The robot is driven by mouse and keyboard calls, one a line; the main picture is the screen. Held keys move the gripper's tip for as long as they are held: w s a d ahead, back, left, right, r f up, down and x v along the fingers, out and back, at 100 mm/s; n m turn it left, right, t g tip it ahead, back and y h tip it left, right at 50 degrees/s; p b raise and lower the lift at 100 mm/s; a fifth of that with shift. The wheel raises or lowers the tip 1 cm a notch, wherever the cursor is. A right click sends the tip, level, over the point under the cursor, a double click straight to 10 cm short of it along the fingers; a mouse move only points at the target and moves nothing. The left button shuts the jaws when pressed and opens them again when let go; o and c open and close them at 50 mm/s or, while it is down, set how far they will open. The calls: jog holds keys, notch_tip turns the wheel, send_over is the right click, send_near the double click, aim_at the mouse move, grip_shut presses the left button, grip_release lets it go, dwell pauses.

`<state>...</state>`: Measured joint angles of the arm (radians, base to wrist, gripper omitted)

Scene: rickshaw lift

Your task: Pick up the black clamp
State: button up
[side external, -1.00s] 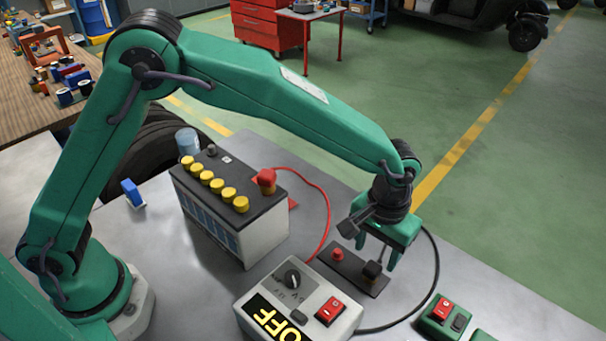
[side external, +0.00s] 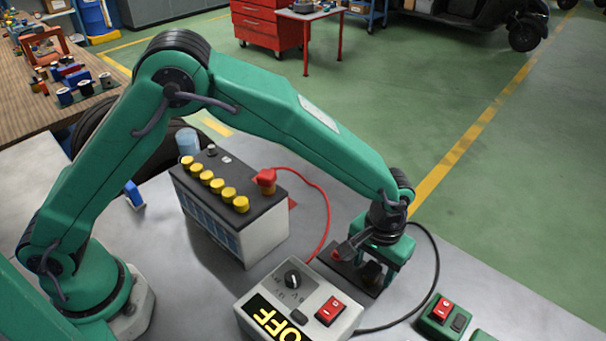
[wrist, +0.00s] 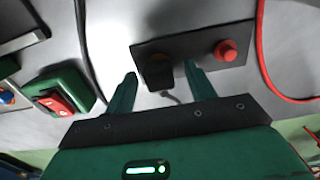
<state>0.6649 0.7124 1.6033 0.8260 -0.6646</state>
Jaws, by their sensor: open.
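The black clamp (side external: 371,272) stands on a dark plate (side external: 345,268) on the grey bench, to the right of a red post on the same plate. In the wrist view the clamp (wrist: 158,72) shows as a dark, shadowed shape on the plate (wrist: 195,48), between the two green fingers. My gripper (side external: 374,266) is open, low over the clamp end of the plate. In the wrist view my gripper (wrist: 163,74) has one finger on each side of the clamp. I cannot tell whether either finger touches it.
A battery (side external: 238,213) with yellow caps and a red clamp (side external: 265,180) stands left of the plate. A charger (side external: 298,308) reading OFF is in front. A green switch box (side external: 441,315) lies at right. Red and black cables run near the plate.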

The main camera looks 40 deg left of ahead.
aim_at(373, 269)
jog(key=c, duration=1)
jog(key=shift+c, duration=0.2)
jog(key=shift+r, duration=0.2)
jog(key=shift+r, duration=0.6)
jog(key=r, duration=0.1)
jog(key=s+r, duration=0.1)
jog(key=r, duration=0.1)
jog(key=shift+d+r, duration=0.1)
jog(key=shift+d, duration=0.1)
jog(key=s+d+r, duration=0.1)
jog(key=s+r, duration=0.1)
jog(key=s, duration=0.1)
jog(key=s+d+r, duration=0.1)
jog(key=s+r, duration=0.1)
jog(key=s, duration=0.1)
jog(key=s+d+r, duration=0.1)
jog(key=s+r, duration=0.1)
jog(key=s, duration=0.2)
jog(key=shift+d+r, duration=0.15)
jog(key=shift+d, duration=0.25)
jog(key=shift+w+r, duration=0.1)
